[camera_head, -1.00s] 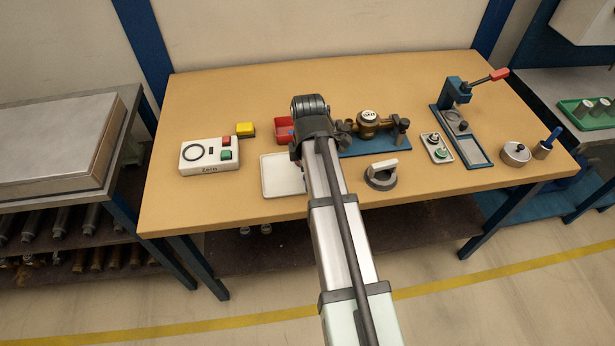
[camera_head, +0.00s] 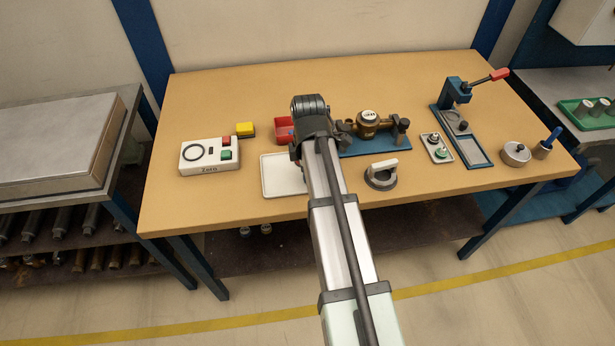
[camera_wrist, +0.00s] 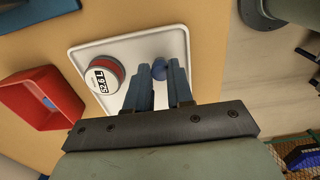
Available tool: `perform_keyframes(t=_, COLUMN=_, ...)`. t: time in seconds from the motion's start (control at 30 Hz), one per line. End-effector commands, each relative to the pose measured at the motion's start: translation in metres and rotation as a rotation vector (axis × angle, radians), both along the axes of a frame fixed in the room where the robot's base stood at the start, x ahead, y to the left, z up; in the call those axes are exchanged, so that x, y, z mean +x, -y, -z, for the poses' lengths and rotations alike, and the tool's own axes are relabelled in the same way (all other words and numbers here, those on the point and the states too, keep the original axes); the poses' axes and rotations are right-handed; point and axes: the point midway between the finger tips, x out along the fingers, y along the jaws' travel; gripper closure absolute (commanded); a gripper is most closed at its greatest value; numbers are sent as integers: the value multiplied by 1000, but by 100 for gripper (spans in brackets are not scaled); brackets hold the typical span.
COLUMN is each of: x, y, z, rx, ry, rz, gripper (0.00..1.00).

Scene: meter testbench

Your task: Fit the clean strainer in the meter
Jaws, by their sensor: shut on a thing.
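The brass meter (camera_head: 369,124) sits in a blue fixture (camera_head: 370,146) right of my arm in the head view. A small blue cylindrical piece (camera_wrist: 158,67), which looks like the strainer, is at my fingertips in the wrist view. My gripper (camera_wrist: 160,77) is shut on it, low over the white tray (camera_wrist: 125,44). I cannot tell whether the piece still touches the tray. My arm hides the gripper and the piece in the head view.
On the tray, left of the fingers, lies a round white-faced part with a red ring (camera_wrist: 102,78). A red bin (camera_wrist: 40,98) with something blue inside stands beside the tray. A grey ring tool with a white handle (camera_head: 381,175) stands in front of the fixture.

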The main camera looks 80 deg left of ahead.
Motion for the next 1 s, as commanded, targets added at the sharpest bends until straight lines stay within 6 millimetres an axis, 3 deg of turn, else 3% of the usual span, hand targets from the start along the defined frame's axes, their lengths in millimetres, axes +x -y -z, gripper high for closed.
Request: perform_keyframes(t=1.0, x=0, y=0, z=-14, rx=0, ry=0, rz=0, gripper=96)
